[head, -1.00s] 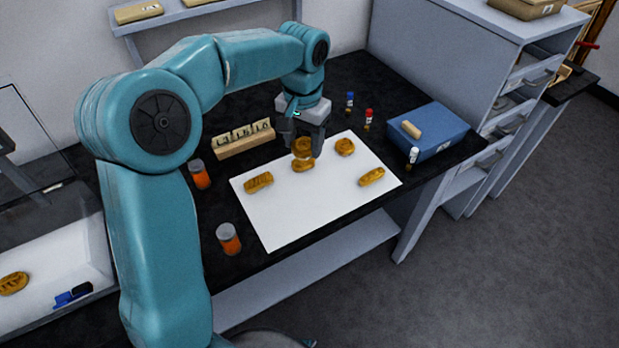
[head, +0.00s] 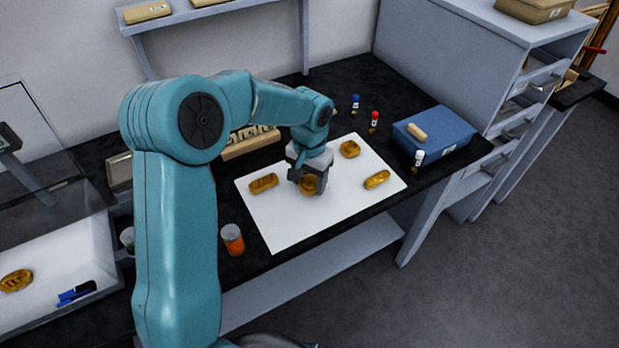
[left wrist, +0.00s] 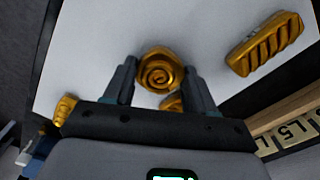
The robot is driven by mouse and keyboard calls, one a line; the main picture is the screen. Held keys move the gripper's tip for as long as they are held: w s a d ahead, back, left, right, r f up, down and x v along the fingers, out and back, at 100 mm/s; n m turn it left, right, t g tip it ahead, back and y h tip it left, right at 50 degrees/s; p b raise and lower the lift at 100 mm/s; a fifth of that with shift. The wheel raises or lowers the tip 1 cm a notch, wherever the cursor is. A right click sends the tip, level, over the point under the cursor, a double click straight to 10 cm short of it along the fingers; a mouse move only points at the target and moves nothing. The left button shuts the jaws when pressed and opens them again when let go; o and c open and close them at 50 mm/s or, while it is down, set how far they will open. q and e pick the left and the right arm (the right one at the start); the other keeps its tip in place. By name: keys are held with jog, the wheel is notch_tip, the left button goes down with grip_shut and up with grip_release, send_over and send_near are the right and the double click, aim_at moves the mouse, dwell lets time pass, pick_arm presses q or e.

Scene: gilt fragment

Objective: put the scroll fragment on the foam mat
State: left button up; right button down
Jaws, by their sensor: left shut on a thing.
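The scroll fragment (left wrist: 159,71), gilt with a spiral face, sits between the two fingertips of my left gripper (left wrist: 156,82) in the left wrist view. In the head view my left gripper (head: 308,176) is low over the white mat (head: 284,226), and the scroll fragment (head: 309,185) shows at its fingers. The gripper is shut on it. Whether the fragment touches the mat I cannot tell. Other gilt pieces lie on the mat: a ribbed one (head: 263,184) at left, one at the back (head: 350,149), one at right (head: 376,179). My right gripper is out of view.
A blue box (head: 448,143) and small capped vials (head: 374,119) stand right of the mat. A lettered wooden block (head: 248,145) is behind it. An orange jar (head: 232,239) stands at its left front. The mat's front part is bare.

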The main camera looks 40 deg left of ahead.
aim_at(310, 181)
pick_arm(q)
jog(key=shift+f, duration=0.25)
jog(key=o, duration=1)
jog(key=shift+r, duration=0.1)
jog(key=shift+r, duration=0.2)
notch_tip(310, 181, up, 12)
jog(key=shift+p, duration=0.3)
